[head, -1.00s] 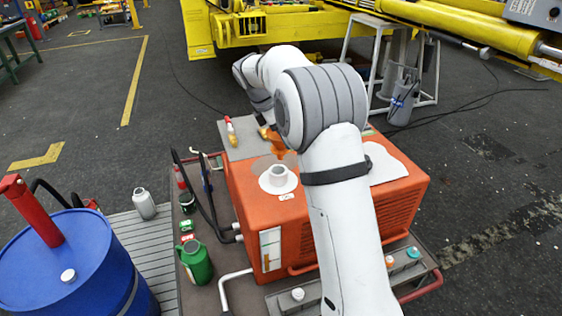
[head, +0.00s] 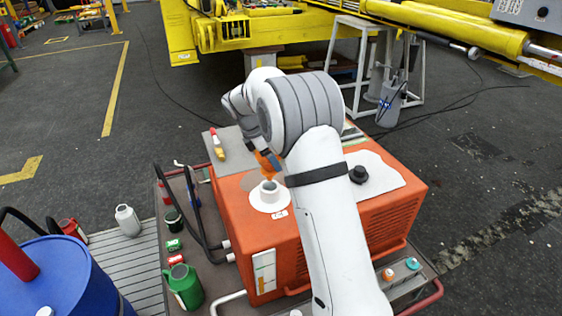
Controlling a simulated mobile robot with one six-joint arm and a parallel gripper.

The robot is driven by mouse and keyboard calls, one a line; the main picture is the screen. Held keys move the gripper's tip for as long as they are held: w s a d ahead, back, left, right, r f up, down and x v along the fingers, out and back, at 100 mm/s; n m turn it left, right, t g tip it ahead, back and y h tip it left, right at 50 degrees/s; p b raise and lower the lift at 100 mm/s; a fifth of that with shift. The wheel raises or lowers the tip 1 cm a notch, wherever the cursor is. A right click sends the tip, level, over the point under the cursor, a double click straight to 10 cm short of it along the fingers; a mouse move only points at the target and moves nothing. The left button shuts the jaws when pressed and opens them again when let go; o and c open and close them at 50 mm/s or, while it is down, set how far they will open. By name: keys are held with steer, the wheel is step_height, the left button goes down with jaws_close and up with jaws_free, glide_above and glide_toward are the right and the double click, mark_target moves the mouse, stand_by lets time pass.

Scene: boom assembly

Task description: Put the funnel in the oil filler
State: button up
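The oil filler is a white round neck (head: 268,191) on a white disc, on top of the orange machine box (head: 325,213). The funnel (head: 266,165) is a small orange shape just above and behind the neck's mouth. My gripper (head: 262,155) appears shut on the funnel, though its fingers are small and partly hidden. The funnel's lower end seems close to the neck's opening; I cannot tell whether it is inside or touching. A black cap (head: 358,174) rests on the white patch to the right.
A green jug (head: 184,287), small cans and dark hoses stand left of the box. A blue drum (head: 60,280) is at lower left, a grey bottle (head: 128,220) beside it. A red-and-yellow tool (head: 217,145) lies behind the filler. A yellow boom spans the back.

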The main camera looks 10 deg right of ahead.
steer(key=shift+a+f, duration=0.15)
steer(key=shift+f, duration=1)
steer(key=shift+f, duration=0.6)
steer(key=o, duration=1)
